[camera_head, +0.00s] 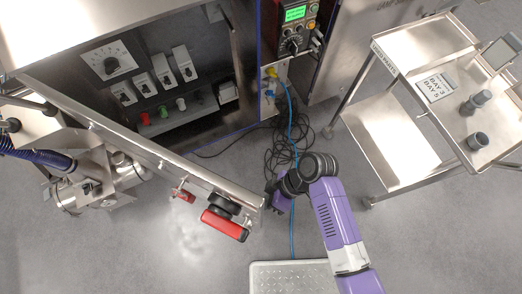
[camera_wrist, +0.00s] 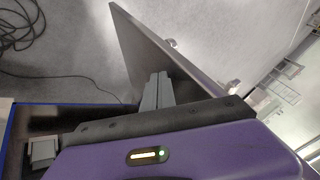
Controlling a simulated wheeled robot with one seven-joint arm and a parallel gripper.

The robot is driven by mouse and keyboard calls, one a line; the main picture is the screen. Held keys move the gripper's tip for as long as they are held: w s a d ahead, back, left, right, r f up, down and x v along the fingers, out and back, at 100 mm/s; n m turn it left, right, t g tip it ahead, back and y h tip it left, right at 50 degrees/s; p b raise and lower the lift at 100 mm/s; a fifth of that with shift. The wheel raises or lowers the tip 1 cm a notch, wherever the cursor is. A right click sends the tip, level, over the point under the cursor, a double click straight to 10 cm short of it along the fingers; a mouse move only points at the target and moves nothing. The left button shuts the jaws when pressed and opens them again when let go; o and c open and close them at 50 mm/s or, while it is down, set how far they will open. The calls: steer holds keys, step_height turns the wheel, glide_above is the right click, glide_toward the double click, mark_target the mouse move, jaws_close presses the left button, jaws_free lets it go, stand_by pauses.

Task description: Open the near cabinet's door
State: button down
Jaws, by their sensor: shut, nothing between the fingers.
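The near cabinet (camera_head: 150,85) stands at the upper left in the head view, with dials, switches and colored buttons inside. Its steel door (camera_head: 150,150) is swung well out from the opening, seen from above. A red handle (camera_head: 225,224) with a black knob is on its outer face, near the free edge. My gripper (camera_head: 274,199) is beside that free edge, partly hidden by my wrist. In the wrist view the closed, empty fingers (camera_wrist: 157,92) are in front of the door panel (camera_wrist: 150,48). I cannot tell whether they touch it.
Black cables and a blue cable (camera_head: 291,130) lie on the floor behind my arm. A steel cart (camera_head: 385,130) stands at the right. A perforated white step (camera_head: 290,275) is at the bottom. Metal equipment (camera_head: 80,180) is left of the door.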

steer(key=shift+s+a, duration=0.15)
steer(key=shift+s, duration=0.15)
